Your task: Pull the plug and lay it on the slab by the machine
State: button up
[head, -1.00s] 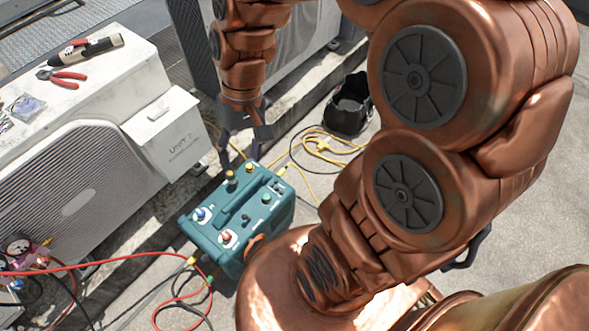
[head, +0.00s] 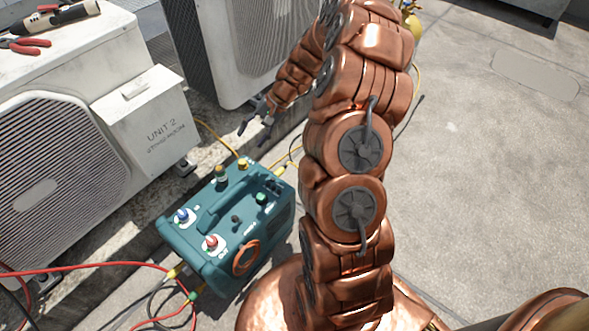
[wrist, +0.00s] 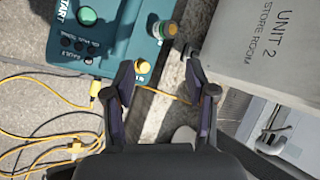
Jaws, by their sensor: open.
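The teal machine (head: 225,225) stands on the roof floor and also fills the top left of the wrist view (wrist: 120,20). A yellow plug (head: 279,171) on a yellow cord sits at the machine's far end; in the wrist view the plug (wrist: 97,93) is at the machine's edge. A pale concrete slab (head: 213,137) runs between the machine and the white units. My gripper (head: 254,130) is open beyond the machine's far end, apart from it. In the wrist view its fingers (wrist: 158,75) are spread with nothing between them; the plug is left of them.
The white Unit 2 box (head: 150,115) is left of my gripper, and another condenser (head: 235,50) stands behind it. Yellow cord (wrist: 45,135) loops over the floor. Red hoses (head: 85,267) lie at lower left. Open floor (head: 480,190) lies right of my arm.

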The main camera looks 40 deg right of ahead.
jog(key=w+d+f+m+t+b, duration=0.1)
jog(key=d+f+b, duration=0.1)
jog(key=d+f, duration=0.35)
jog(key=d+f+m+b, duration=0.2)
jog(key=d+f+b, duration=0.1)
jog(key=f, duration=0.6)
jog(key=m+t+h+b, duration=0.1)
jog(key=m+b, duration=0.1)
jog(key=b, duration=0.1)
send_near(282, 170)
jog(key=a+f, duration=0.1)
jog(key=f, duration=0.1)
jog(key=shift+w+b+x, duration=0.15)
jog(key=shift+b+x, duration=0.55)
jog(key=shift+x, duration=1.2)
jog(key=shift+w+b+x, duration=0.2)
jog(key=shift+b+x, duration=0.5)
jog(key=shift+x, duration=1.2)
jog(key=shift+r, duration=0.2)
grip_shut()
